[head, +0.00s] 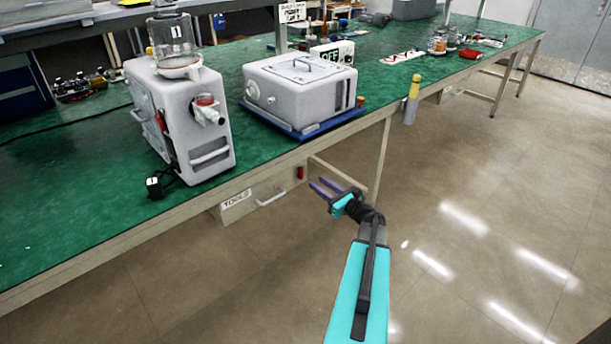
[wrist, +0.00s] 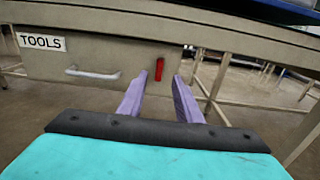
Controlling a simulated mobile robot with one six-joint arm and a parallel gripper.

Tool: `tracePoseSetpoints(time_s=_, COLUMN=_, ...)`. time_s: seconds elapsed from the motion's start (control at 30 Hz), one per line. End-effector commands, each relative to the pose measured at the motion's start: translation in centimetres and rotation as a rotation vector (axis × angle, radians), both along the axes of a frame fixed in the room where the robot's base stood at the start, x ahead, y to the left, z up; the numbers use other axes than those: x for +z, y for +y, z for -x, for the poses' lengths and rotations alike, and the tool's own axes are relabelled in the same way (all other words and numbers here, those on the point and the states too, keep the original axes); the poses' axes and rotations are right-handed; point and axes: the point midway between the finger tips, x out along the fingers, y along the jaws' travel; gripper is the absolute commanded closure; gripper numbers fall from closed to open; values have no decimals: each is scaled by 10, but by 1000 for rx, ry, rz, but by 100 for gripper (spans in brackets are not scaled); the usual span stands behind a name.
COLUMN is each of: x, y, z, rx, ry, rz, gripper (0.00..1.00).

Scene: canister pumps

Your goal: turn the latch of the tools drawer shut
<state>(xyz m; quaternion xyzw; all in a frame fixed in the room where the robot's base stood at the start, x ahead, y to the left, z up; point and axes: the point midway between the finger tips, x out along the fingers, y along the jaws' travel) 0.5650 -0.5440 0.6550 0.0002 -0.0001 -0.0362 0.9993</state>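The tools drawer (head: 262,196) hangs under the green workbench, with a TOOLS label on its left and a pale bar handle in the middle. It also shows in the wrist view (wrist: 110,62) and looks closed. Its red latch (wrist: 159,69) stands upright near the drawer's right end; it also shows small in the head view (head: 299,173). My gripper (head: 318,188) is in front of the drawer's right end. In the wrist view its two purple fingers (wrist: 160,82) are apart and empty, with the latch seen between their tips, and I see no contact.
The bench edge (head: 150,234) runs just above the drawer. A bench leg (head: 381,160) stands right of it. A grey pump (head: 180,120) and a grey box on a blue base (head: 300,90) stand on the bench. The floor at right (head: 480,220) is clear.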

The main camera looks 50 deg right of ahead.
Motion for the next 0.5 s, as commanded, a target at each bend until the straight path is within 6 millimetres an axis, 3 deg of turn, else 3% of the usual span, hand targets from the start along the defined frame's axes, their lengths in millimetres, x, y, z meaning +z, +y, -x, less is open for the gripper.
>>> tracePoseSetpoints(time_s=0.5, x=0, y=-6, z=-71, rx=1, ry=-1, rz=1, gripper=69)
